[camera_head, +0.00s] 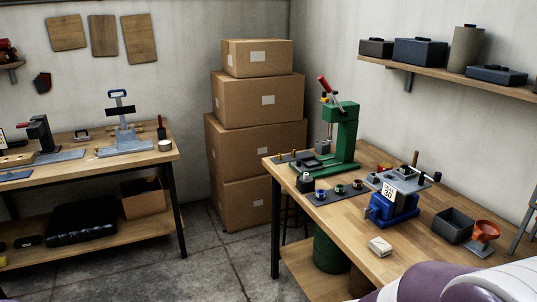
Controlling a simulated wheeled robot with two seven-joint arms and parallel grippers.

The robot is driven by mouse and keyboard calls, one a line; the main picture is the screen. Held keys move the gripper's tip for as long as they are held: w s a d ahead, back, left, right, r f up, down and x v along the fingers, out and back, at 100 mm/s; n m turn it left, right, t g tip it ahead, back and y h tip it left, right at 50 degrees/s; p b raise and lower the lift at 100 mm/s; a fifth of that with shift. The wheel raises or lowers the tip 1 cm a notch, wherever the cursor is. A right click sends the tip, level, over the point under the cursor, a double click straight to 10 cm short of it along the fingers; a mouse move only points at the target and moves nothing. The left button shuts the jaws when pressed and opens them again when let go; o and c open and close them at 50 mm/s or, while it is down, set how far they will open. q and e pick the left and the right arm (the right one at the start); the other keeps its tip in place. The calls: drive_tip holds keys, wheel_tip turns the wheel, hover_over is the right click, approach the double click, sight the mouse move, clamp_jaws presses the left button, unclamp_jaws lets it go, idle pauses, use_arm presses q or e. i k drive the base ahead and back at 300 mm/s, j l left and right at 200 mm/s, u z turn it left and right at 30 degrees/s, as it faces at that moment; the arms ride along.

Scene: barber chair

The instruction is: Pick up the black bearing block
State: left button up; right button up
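A small black block (305,183) with a light top stands near the left front edge of the right workbench (420,262). It is the thing there that looks most like the black bearing block, but it is too small to be certain. It sits beside a dark mat (326,197) that carries small green and dark rings. The green press (343,135) stands behind it. Neither of my grippers shows in this view.
A blue vise (393,205), a grey bin (453,225), an orange funnel (484,233) and a pale wrapped block (380,246) occupy the right bench. Stacked cartons (255,150) stand behind. A second bench (110,165) is at left. Open floor (225,265) lies between the benches.

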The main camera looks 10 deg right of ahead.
sight(303, 186)
drive_tip(key=i+z, duration=0.1)
drive_tip(key=i, duration=0.45)
drive_tip(key=i+j+z, duration=0.15)
drive_tip(key=i, duration=0.45)
drive_tip(key=i+z, duration=0.1)
drive_tip(key=i, duration=0.45)
